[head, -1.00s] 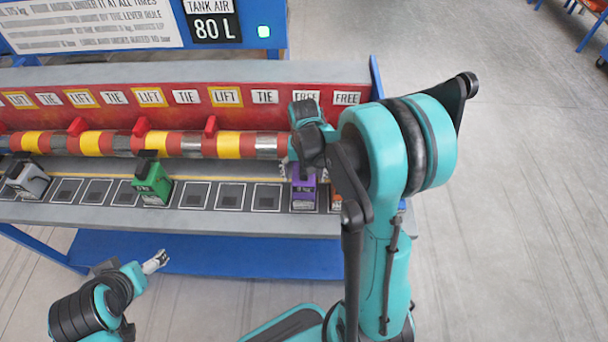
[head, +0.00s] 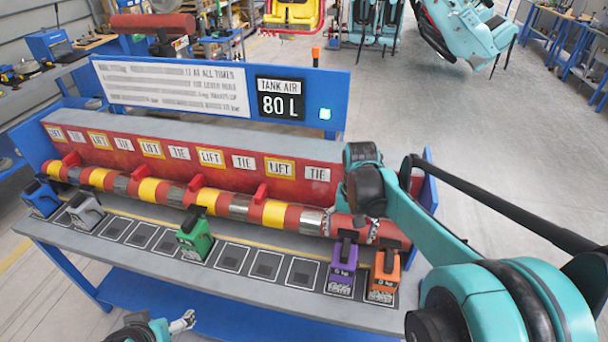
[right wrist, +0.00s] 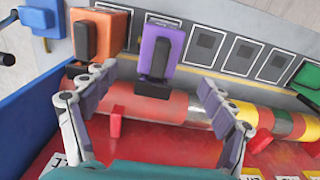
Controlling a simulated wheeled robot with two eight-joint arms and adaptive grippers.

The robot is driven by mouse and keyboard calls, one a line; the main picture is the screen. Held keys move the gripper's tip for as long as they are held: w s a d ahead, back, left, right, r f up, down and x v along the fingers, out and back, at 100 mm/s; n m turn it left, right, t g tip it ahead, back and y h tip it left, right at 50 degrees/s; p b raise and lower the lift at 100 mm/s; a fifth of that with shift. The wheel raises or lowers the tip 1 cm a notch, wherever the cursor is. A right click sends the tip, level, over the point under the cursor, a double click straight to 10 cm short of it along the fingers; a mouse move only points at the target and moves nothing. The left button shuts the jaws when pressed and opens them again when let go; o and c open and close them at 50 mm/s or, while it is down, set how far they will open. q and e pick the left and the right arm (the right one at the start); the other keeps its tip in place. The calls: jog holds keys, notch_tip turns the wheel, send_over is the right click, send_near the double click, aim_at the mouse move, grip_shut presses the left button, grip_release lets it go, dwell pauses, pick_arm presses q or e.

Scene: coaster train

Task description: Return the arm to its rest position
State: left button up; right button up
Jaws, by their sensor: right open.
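My right gripper (head: 353,228) is open and empty at the right end of the red, yellow and silver pipe, behind the purple block. In the right wrist view, its fingers (right wrist: 157,92) are spread wide over the red pipe end (right wrist: 150,102), with the purple block (right wrist: 163,45) just beyond them, apart from both. The purple block (head: 342,268) and orange block (head: 384,275) stand on the bench's front ledge. My right arm reaches in from the lower right. My left gripper (head: 184,321) is low at the bottom edge, in front of the bench; its jaw state is unclear.
A green block (head: 195,238), grey block (head: 85,211) and blue block (head: 41,197) stand further left on the ledge, with empty marked squares between. Red levers stick up along the pipe (head: 240,207). A red label board (head: 130,142) rises behind it. Open floor lies right.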

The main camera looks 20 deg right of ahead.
jog(key=s+a+n+t+b, duration=0.2)
jog(key=s+a+n+t, duration=0.4)
jog(key=s+a, duration=0.4)
jog(key=shift+s+a+f+t, duration=0.3)
jog(key=shift+s+f+t, duration=0.1)
jog(key=shift+s+t, duration=0.2)
dwell(1.0)
